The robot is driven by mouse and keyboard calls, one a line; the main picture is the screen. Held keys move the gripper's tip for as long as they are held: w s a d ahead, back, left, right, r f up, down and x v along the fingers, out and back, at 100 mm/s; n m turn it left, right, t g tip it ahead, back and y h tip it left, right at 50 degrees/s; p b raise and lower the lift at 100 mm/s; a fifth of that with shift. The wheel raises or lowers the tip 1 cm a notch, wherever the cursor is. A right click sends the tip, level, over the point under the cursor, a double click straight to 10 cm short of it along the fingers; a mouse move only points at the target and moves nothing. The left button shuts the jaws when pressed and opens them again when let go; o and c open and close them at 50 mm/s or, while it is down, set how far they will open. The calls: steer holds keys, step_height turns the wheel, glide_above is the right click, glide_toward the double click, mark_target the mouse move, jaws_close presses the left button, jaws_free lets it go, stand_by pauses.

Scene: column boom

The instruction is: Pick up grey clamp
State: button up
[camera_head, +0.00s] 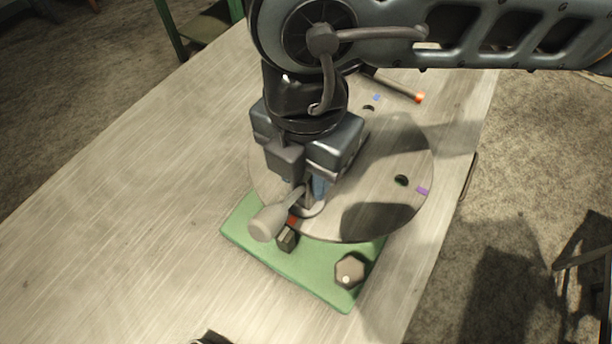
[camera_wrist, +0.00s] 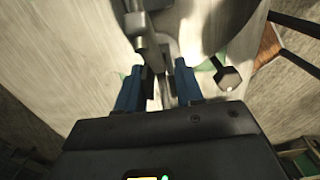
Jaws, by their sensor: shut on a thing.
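The grey clamp (camera_head: 268,221) shows in the head view as a thick, rounded grey end with a thinner arm running up between my fingers. It lies over the near left edge of the round disc (camera_head: 384,208). My gripper (camera_head: 311,192) points down over that edge and is shut on the clamp. In the wrist view, the clamp (camera_wrist: 146,48) runs down between the blue fingertips of my gripper (camera_wrist: 158,75). My gripper body hides part of the clamp. I cannot tell whether the clamp still touches the disc.
A green mat (camera_head: 310,272) lies partly under the disc. It carries a dark small block (camera_head: 287,240) and a hexagonal grey piece (camera_head: 350,270). The wooden table (camera_head: 110,190) is clear at the left.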

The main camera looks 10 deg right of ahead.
steer(key=shift+r, duration=0.1)
steer(key=shift+r, duration=0.5)
steer(key=r, duration=0.1)
steer(key=d+r+b, duration=0.1)
steer(key=r, duration=0.1)
steer(key=shift+w+r, duration=0.1)
steer(key=d+r+b, duration=0.2)
steer(key=d+r, duration=0.4)
steer(key=d, duration=0.4)
steer(key=shift+d+r+b, duration=0.35)
